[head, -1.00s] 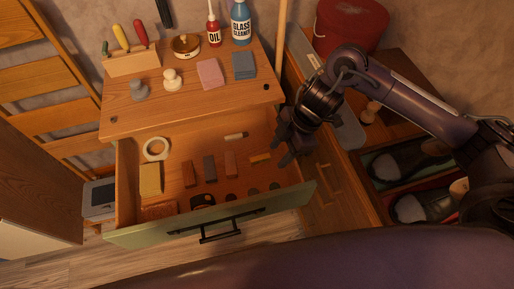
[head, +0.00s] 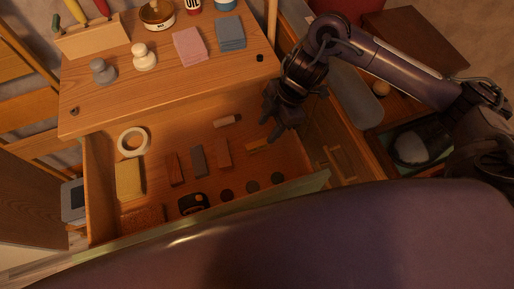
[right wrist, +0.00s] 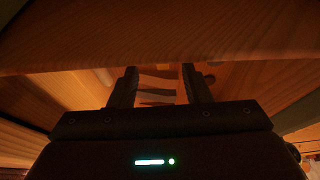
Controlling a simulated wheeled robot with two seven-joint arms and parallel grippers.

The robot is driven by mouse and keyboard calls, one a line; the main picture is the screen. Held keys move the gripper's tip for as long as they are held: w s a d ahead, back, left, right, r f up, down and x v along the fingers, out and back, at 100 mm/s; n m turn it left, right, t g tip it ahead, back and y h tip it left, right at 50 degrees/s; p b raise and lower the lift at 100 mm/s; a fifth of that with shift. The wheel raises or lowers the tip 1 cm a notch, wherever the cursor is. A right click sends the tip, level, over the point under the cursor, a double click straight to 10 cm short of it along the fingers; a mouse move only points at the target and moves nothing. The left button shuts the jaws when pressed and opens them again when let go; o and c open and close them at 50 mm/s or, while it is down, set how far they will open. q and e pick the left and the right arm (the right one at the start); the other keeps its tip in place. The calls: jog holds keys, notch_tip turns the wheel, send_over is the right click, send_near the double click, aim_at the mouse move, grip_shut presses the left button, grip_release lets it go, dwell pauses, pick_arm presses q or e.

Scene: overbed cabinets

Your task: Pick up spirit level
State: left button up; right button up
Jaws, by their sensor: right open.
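The open drawer (head: 215,165) holds several small items. A small orange-yellow bar (head: 258,146) lies at its right side and may be the spirit level, but I cannot tell for sure. My right gripper (head: 273,128) is open and empty, pointing down above the drawer's right side, just beyond that bar. In the right wrist view the two dark fingers (right wrist: 157,85) stand apart, with several strips and blocks of the drawer contents seen between and beyond them. My left gripper is not in view.
The drawer also holds a tape roll (head: 134,142), a yellow block (head: 129,180), a black-and-orange item (head: 193,203) and several blocks and discs. A grey shoe (head: 412,147) lies at right.

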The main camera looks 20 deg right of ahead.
aim_at(258, 144)
jog(key=shift+x, duration=1.6)
jog(key=x, duration=0.4)
jog(key=shift+s+a+b, duration=0.1)
jog(key=shift+a+b, duration=0.15)
jog(key=shift+b, duration=0.1)
jog(key=shift+f, duration=0.2)
jog(key=c, duration=0.5)
grip_shut()
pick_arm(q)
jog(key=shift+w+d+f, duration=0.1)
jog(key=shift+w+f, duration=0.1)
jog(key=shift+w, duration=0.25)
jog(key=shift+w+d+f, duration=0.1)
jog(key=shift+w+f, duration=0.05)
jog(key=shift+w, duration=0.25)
